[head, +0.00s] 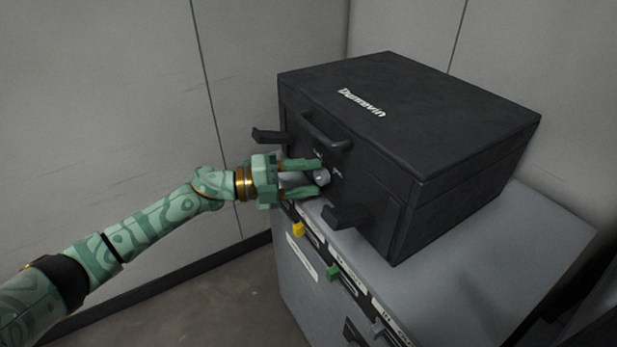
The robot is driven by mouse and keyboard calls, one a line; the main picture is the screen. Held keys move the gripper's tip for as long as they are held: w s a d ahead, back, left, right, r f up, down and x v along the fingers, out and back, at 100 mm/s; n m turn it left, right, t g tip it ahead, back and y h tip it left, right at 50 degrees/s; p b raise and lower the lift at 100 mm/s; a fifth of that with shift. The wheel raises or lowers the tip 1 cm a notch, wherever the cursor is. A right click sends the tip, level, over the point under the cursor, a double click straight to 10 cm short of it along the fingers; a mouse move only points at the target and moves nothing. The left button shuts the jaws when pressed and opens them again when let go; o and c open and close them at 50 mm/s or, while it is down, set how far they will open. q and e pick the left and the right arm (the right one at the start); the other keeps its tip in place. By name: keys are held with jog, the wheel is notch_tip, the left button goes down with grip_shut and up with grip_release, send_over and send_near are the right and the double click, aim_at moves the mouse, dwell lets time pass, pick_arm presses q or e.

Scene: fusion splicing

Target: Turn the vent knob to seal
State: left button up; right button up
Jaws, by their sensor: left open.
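A small grey round knob (322,177), which looks like the vent knob, is on the case's front face below the handle. My left gripper (322,176) comes in from the left in front of that face. Its two green fingers are open, one above and one below the knob. I cannot tell whether either finger touches it. Small white marks beside the knob are partly hidden and too small to read. My right gripper is not in view.
A carry handle (326,131) juts out above the knob. One black latch (268,136) sticks out at the left and another (346,215) at the lower right. The grey cabinet (480,270) has yellow and green tabs on its front. Grey walls stand behind and to the left.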

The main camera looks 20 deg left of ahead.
pick_arm(q)
jog(key=p+v, duration=0.2)
jog(key=v, duration=1.3)
jog(key=shift+a, duration=0.4)
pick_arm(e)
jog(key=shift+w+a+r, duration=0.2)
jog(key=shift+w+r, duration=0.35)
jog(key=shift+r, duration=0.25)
pick_arm(q)
jog(key=shift+s, duration=0.1)
